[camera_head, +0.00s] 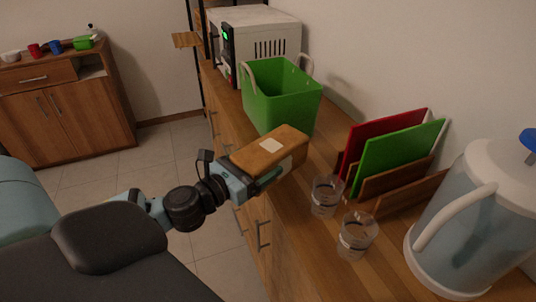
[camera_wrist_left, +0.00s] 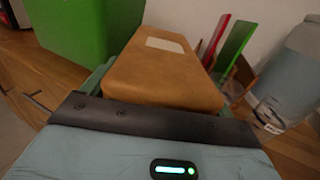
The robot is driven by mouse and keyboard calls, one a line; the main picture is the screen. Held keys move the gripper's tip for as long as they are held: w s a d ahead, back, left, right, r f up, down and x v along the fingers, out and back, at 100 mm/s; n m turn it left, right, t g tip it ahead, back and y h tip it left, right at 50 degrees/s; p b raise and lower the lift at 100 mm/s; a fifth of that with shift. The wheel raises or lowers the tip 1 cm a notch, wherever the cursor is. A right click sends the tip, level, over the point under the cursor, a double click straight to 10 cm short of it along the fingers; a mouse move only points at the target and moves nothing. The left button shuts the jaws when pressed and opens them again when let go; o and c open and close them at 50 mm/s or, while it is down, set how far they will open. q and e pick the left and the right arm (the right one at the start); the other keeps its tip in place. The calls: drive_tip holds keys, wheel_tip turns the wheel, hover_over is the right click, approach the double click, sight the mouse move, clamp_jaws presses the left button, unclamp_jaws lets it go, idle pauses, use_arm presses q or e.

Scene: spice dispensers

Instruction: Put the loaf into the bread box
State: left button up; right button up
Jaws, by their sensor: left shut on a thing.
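The loaf (camera_head: 277,146) is a brown block with a pale label on top. My left gripper (camera_head: 268,168) is shut on it and holds it at the counter's front edge, in front of the green bin. In the left wrist view the loaf (camera_wrist_left: 165,72) fills the middle, between the fingers of my left gripper (camera_wrist_left: 160,85). A green open bin with pale handles (camera_head: 280,105) stands on the counter behind the loaf. It also shows at the upper left of the wrist view (camera_wrist_left: 85,28). I cannot tell whether it is the bread box. My right gripper is not in view.
Two clear glasses (camera_head: 326,196) (camera_head: 357,235) stand on the counter (camera_head: 290,240) right of the loaf. A rack with red and green boards (camera_head: 398,158) and a large pitcher (camera_head: 470,220) are further right. A white microwave (camera_head: 262,42) stands behind the bin.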

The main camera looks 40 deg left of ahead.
use_arm(q)
drive_tip(key=shift+s+a, duration=0.1)
drive_tip(key=shift+s, duration=2.2)
